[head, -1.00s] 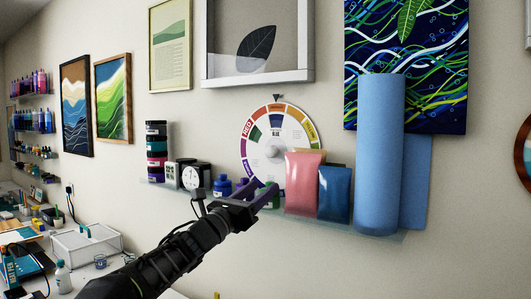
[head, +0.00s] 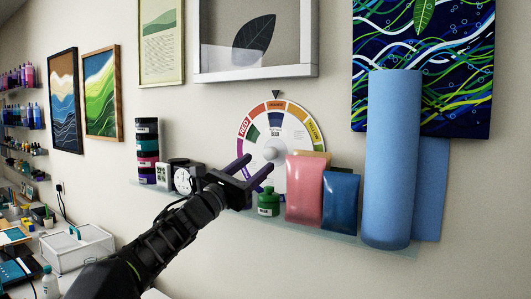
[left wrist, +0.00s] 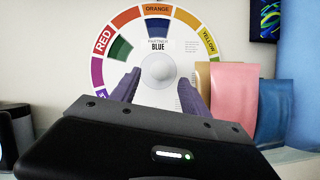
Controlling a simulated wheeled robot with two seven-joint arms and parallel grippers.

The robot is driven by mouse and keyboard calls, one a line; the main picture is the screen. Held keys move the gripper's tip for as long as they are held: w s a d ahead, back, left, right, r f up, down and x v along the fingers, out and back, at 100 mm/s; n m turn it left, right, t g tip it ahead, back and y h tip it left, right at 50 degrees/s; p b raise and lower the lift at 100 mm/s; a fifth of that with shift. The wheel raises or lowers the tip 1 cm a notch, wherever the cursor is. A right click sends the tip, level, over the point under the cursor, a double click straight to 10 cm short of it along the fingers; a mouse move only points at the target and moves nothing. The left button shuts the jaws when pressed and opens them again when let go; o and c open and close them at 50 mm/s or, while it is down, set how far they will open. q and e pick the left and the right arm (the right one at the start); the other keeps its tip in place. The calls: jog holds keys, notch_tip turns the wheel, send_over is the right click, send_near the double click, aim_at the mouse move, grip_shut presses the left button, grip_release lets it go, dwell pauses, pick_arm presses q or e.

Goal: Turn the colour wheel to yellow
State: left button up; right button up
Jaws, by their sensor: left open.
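The colour wheel (head: 296,138) is a white disc on the wall with coloured segments round its rim and a round grey knob (head: 270,153) at its centre. Orange is at the top, under a small black pointer (head: 276,93); red is at upper left and yellow at upper right. My left gripper (head: 259,161) is open in front of the lower part of the wheel, its two purple fingers pointing at it. In the left wrist view the knob (left wrist: 158,69) shows between the fingertips (left wrist: 160,76); I cannot tell whether they touch it. My right gripper is not in view.
A glass shelf (head: 340,240) runs below the wheel. It holds stacked jars (head: 147,150), a clock (head: 182,180), a green bottle (head: 268,203), a pink pouch (head: 305,190), a blue pouch (head: 340,200) and a tall blue roll (head: 392,160). A framed leaf picture (head: 255,40) hangs above.

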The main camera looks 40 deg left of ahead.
aim_at(267, 155)
pick_arm(q)
jog(key=p+x, duration=0.2)
jog(key=x, duration=0.3)
jog(key=shift+c, duration=0.2)
grip_shut()
dwell(0.3)
jog(key=shift+f, duration=0.1)
dwell(0.7)
